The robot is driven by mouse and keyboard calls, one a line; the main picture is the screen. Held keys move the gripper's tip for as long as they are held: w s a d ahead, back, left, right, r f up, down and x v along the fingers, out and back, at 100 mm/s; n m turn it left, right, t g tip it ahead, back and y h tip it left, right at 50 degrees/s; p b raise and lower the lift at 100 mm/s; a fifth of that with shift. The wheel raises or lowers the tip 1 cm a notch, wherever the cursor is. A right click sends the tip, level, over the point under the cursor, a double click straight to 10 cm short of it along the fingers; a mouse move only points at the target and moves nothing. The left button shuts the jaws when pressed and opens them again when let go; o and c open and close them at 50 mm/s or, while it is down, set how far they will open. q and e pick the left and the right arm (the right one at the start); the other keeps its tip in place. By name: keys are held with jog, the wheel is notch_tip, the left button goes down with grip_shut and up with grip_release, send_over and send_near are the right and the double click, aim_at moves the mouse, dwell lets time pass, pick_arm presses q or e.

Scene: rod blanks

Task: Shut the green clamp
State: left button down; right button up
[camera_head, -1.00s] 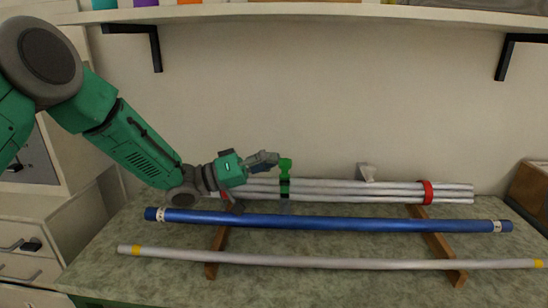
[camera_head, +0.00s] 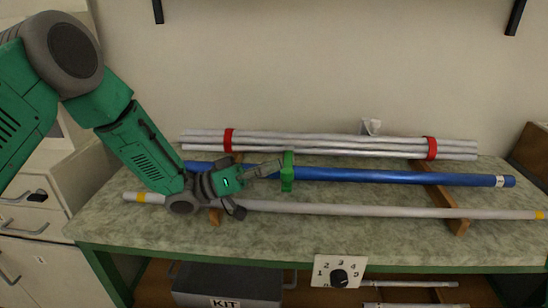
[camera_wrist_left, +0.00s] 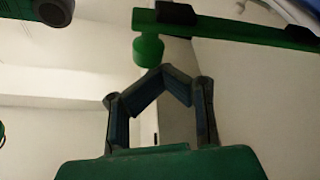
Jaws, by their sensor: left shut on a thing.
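My left gripper (camera_head: 279,168) is shut on the green clamp (camera_head: 287,172), near the middle of the bench. In the head view the clamp stands upright and overlaps the blue rod; I cannot tell whether it touches it. In the left wrist view, the gripper's fingertips (camera_wrist_left: 158,74) come together just below the round green knob of the clamp (camera_wrist_left: 148,50). The clamp's long green bar runs off to the right there, with a black piece at its near end. A bundle of silver rods (camera_head: 330,147) lies behind, with two red bands (camera_head: 431,148). My right gripper is out of view.
The blue rod (camera_head: 390,177) and a grey rod with yellow ends (camera_head: 370,210) lie across brown wooden supports (camera_head: 446,210). A KIT box (camera_head: 225,285) is below. The front bench top is clear.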

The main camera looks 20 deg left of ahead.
pick_arm(q)
jog(key=shift+s+d+f, duration=0.15)
jog(key=shift+s+d, duration=0.15)
